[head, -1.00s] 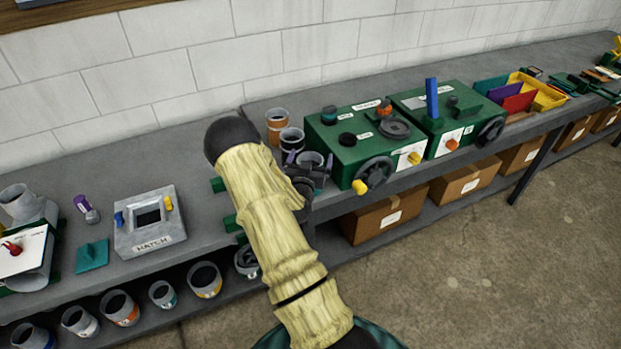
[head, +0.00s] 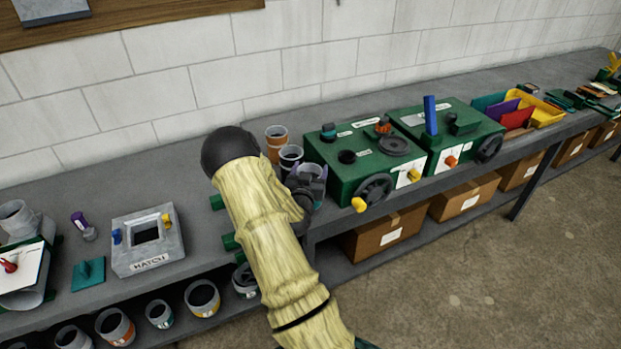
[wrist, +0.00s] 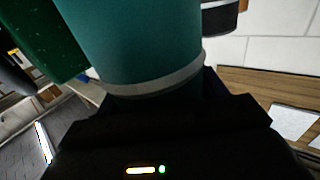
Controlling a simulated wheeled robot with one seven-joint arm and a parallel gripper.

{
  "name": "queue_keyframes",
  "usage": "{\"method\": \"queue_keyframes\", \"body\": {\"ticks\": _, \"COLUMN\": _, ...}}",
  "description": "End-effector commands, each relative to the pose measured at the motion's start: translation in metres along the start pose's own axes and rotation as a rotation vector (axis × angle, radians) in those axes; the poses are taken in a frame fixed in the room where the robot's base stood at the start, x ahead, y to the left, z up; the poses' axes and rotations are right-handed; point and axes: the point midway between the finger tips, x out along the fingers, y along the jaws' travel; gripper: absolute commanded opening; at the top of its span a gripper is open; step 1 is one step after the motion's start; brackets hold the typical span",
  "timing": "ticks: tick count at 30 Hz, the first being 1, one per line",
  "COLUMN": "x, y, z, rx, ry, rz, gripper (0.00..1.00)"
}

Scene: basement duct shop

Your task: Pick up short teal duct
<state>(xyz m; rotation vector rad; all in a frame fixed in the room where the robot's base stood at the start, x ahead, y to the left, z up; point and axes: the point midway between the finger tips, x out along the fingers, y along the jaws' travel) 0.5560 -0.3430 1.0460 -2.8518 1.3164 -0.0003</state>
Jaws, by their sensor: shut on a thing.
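The short teal duct is a teal cylinder with a grey rim, and it fills the upper middle of the wrist view (wrist: 140,45). In the head view, only its grey upper part (head: 313,170) shows above my gripper (head: 306,184). My gripper is shut on the duct beside the left end of the green machine. The jaws and my forearm hide the duct's lower part, so I cannot tell whether its base touches the bench.
An orange-banded duct (head: 276,143) and a dark-banded duct (head: 290,157) stand just behind. Green machines (head: 350,180) are close on the right. The grey hatch block (head: 147,252) is on the left. Several ducts and cardboard boxes (head: 385,235) fill the lower shelf.

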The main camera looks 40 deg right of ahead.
Motion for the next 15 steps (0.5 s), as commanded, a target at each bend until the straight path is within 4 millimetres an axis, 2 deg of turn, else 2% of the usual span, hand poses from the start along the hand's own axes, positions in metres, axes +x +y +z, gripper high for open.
{"method": "queue_keyframes", "body": {"ticks": 9, "x": 0.0, "y": -0.001, "z": -0.052, "rx": 0.003, "ry": 0.004, "rz": -0.001, "gripper": 0.29}}
{"method": "queue_keyframes", "body": {"ticks": 15, "x": 0.0, "y": 0.0, "z": -0.073, "rx": 0.0, "ry": 0.002, "rz": 0.0, "gripper": 0.29}}
